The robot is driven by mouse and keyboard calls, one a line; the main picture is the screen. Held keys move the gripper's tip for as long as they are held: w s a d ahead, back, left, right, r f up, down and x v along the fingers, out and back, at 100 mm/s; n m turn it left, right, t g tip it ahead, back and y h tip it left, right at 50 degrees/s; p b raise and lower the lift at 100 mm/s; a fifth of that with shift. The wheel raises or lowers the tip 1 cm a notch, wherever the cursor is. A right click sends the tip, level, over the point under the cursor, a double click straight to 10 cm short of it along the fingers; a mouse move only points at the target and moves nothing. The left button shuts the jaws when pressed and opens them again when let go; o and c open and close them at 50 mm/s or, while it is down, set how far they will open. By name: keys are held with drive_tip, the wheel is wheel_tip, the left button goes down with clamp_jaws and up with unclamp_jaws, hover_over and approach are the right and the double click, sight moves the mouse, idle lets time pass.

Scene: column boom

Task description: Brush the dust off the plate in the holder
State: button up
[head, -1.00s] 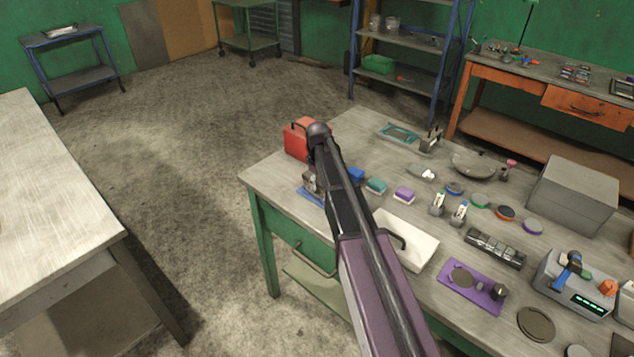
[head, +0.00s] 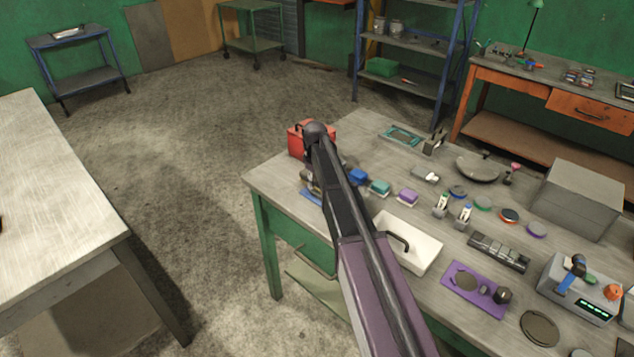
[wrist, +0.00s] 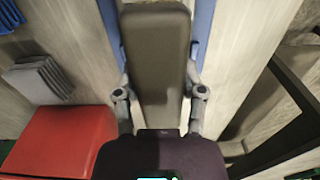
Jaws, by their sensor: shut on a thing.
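My gripper (wrist: 160,98) is shut on a dark grey-brown slab (wrist: 156,55), whose far end points away from me; I cannot tell whether it is a brush. Blue strips (wrist: 203,30) show on both sides of the slab, below it. In the head view my arm hides most of my gripper, over the table's far left corner by a blue flat piece (head: 311,196). A small upright grey stand (head: 435,142) is at the back of the table; I cannot tell whether it is the holder with the plate. No dust can be made out.
A red box (head: 297,138) stands close to my gripper and shows at left in the wrist view (wrist: 62,140). A grey ribbed piece (wrist: 40,78) lies beyond it. Coloured blocks, a white tray (head: 420,257), a purple mat (head: 462,296) and a grey box (head: 578,198) crowd the table (head: 375,165).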

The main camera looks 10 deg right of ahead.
drive_tip(key=shift+s+d, duration=0.9)
drive_tip(key=shift+s, duration=0.3)
drive_tip(key=shift+r, duration=0.15)
drive_tip(key=shift+r+p, duration=2.9)
drive_tip(key=shift+p, duration=0.2)
drive_tip(key=shift+r, duration=0.1)
drive_tip(key=shift+r+p, duration=1.45)
drive_tip(key=shift+p, duration=0.1)
drive_tip(key=shift+f, duration=0.1)
